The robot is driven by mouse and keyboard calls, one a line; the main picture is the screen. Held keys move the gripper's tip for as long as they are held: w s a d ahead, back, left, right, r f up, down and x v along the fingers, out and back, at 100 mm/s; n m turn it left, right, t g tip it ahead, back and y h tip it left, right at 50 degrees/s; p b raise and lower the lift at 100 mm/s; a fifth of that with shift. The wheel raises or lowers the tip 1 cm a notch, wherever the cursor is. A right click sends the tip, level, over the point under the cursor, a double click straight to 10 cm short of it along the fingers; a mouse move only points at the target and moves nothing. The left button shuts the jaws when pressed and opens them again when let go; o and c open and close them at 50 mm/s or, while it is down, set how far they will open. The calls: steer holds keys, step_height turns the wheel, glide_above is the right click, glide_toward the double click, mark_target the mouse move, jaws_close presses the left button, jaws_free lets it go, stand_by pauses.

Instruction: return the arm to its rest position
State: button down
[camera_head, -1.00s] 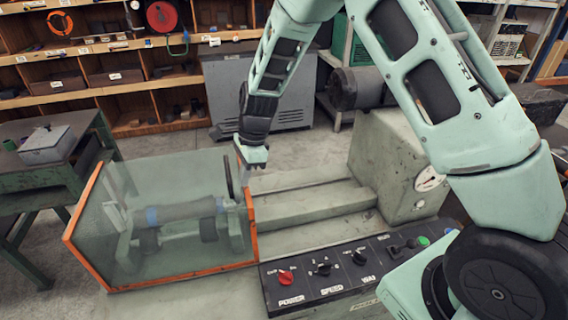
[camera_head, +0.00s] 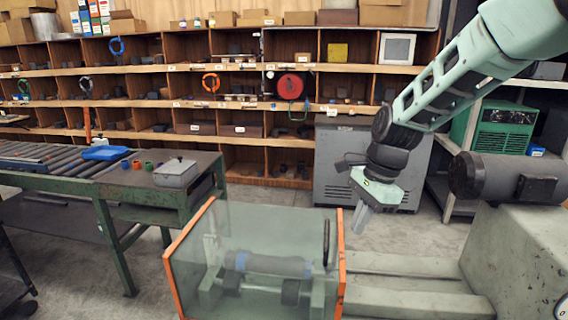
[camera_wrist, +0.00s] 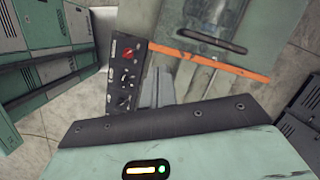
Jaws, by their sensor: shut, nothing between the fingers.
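My gripper (camera_head: 362,217) hangs at the end of my pale green arm, right of and above the orange-edged clear guard in the head view. Its fingers point down, closed together and empty. In the wrist view the fingers (camera_wrist: 158,88) show as a grey shape beside the control panel. The clear guard (camera_head: 190,262) stands on the machine bed, and a grey flanged pipe with blue bands (camera_head: 268,264) lies inside it. My gripper is apart from the guard.
A grey machine housing (camera_head: 520,255) and a dark motor (camera_head: 500,178) stand at the right. A green bench (camera_head: 110,190) with a grey box (camera_head: 176,173) is at the left. A grey cabinet (camera_head: 335,165) and wooden shelves (camera_head: 270,160) stand behind. The panel with a red knob (camera_wrist: 128,54) shows in the wrist view.

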steer(key=s+a+f+n+h+b, duration=0.1)
steer(key=s+a+f+n+b, duration=0.1)
steer(key=s+n, duration=0.9)
steer(key=s+a+f+n+h+b, duration=0.1)
steer(key=s+a+f+n+b, duration=0.2)
steer(key=s+n, duration=0.9)
steer(key=s+f, duration=0.1)
steer(key=s, duration=0.4)
steer(key=shift+s+a+b, duration=0.2)
steer(key=shift+s+b, duration=0.05)
steer(key=shift+b, duration=0.15)
